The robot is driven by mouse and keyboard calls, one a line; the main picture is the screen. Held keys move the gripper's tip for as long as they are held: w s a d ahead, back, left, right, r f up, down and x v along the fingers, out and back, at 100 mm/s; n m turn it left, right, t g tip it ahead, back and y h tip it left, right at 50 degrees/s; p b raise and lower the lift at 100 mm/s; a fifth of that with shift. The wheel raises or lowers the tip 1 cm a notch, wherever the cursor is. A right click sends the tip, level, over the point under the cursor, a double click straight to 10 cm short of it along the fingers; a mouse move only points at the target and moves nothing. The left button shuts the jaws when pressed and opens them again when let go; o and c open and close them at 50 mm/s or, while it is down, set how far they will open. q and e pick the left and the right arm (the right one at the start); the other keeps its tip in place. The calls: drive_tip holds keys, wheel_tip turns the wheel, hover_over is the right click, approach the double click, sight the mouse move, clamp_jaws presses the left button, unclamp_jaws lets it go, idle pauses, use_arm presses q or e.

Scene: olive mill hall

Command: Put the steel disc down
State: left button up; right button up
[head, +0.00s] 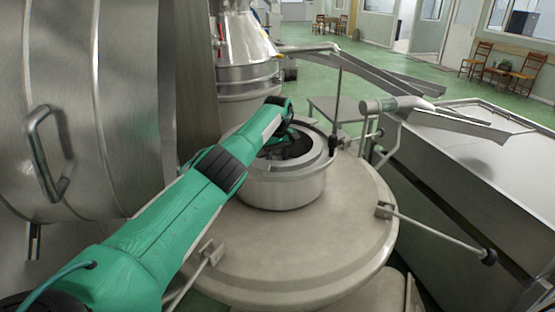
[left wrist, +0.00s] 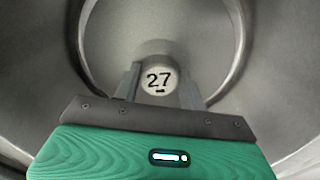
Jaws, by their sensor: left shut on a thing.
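The steel disc (left wrist: 158,80) shows in the left wrist view as a small round pale face marked 27. It sits between the two grey fingers of my left gripper (left wrist: 160,88), which is shut on it. Behind it is the grey curved inside of a round metal vessel. In the head view my left arm reaches into the round steel neck (head: 282,190) on top of a wide vat lid (head: 330,240). My left gripper (head: 287,148) is partly hidden there by the arm and the rim, and the disc cannot be made out. My right gripper is in neither view.
A large steel tank (head: 75,120) with a handle stands close on the left. A steel trough (head: 470,160) runs along the right. A thin rod (head: 336,105) rises beside the neck, and a bar (head: 435,230) sticks out from the lid's right side.

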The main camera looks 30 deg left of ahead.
use_arm(q)
drive_tip(key=o, duration=0.8)
drive_tip(key=shift+f, duration=0.1)
drive_tip(key=o, duration=0.5)
drive_tip(key=shift+c, duration=0.2)
